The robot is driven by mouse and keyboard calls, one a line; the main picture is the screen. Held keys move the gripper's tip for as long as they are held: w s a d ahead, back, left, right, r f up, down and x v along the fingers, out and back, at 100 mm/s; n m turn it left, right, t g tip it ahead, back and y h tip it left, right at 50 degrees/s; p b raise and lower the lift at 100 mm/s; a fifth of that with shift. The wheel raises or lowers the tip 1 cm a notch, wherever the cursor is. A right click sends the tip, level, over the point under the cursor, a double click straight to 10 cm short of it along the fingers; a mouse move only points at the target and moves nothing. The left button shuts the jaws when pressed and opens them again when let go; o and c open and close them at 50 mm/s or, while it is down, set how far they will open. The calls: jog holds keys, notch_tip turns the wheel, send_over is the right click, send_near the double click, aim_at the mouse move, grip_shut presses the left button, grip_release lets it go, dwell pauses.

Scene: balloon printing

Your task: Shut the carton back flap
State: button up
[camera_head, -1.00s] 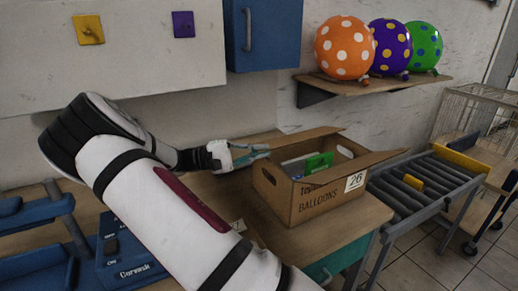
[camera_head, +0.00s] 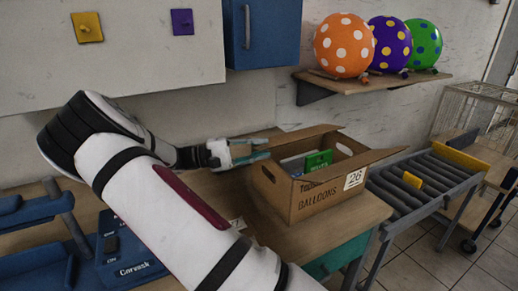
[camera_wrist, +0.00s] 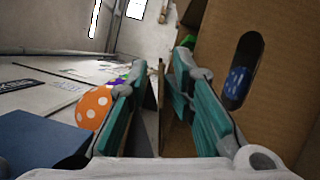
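The open cardboard carton (camera_head: 322,201), marked "BALLOONS" and "26", stands on the wooden table with packets inside. Its back flap (camera_head: 296,137) sticks up and outward along the rear side. My gripper (camera_head: 252,150) is at the carton's left end, near the back flap's left end, with its two teal fingers spread. In the wrist view my gripper (camera_wrist: 165,112) is open. A thin brown cardboard edge (camera_wrist: 161,85) shows between the fingers; I cannot tell whether they touch it. The carton's end wall with its handle hole (camera_wrist: 285,65) is at the right.
Polka-dot balloons (camera_head: 343,46) sit on a wall shelf above the carton. A blue cabinet (camera_head: 262,35) hangs above my gripper. A blue machine (camera_head: 125,258) is at lower left.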

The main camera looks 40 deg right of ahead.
jog(key=r+v, duration=0.1)
jog(key=v, duration=0.7)
jog(key=shift+f, duration=0.45)
jog(key=shift+c, duration=0.3)
